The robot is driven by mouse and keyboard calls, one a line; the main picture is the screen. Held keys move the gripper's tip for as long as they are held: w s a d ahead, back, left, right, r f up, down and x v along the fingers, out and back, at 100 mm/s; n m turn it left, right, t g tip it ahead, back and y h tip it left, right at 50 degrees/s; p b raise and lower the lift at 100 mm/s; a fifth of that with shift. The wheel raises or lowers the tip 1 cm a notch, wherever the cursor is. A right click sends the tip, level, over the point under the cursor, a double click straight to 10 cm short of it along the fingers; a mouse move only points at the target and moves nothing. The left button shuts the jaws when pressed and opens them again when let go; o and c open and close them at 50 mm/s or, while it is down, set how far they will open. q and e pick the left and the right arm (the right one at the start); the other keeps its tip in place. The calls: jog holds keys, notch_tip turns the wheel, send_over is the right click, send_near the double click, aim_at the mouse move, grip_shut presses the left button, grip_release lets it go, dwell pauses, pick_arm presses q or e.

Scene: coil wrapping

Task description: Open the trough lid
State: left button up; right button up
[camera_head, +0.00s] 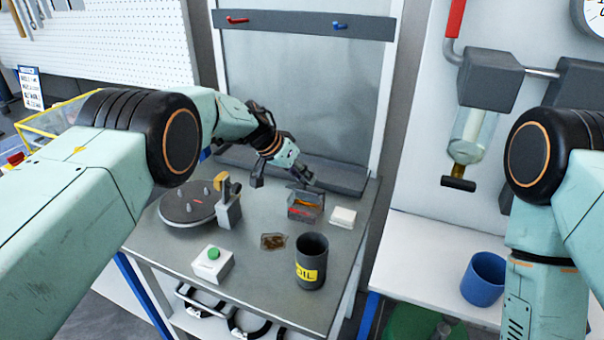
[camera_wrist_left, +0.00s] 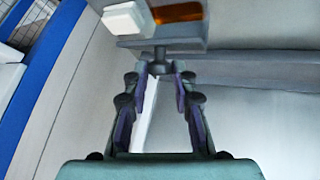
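The trough (camera_head: 305,214) is a small grey box with a red mark on its front, at the back right of the grey table. Orange contents show inside it in the head view and as an orange strip in the left wrist view (camera_wrist_left: 178,12). A grey lid panel (camera_wrist_left: 200,44) with a dark knob (camera_wrist_left: 160,67) faces the left wrist camera. The lid looks at least partly raised; its exact angle is unclear. My left gripper (camera_wrist_left: 161,78) is open, its fingertips apart on either side of the knob; contact cannot be told. My right gripper is out of view.
A white block (camera_head: 342,217) sits right of the trough. A dark oil can (camera_head: 311,262), a brown patch (camera_head: 273,241), a green-button box (camera_head: 212,264) and a round turntable (camera_head: 188,204) share the table. A blue cup (camera_head: 484,279) stands on the right-hand bench.

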pick_arm(q)
jog(key=o, duration=0.3)
jog(key=shift+w+r, duration=0.1)
jog(key=shift+r, duration=0.1)
jog(key=shift+a+r, duration=0.35)
jog(key=shift+r, duration=0.15)
jog(key=v, duration=1)
jog(key=shift+s+a+r, duration=0.2)
jog(key=shift+s+r, duration=0.05)
jog(key=shift+s, duration=0.1)
jog(key=shift+f, duration=0.1)
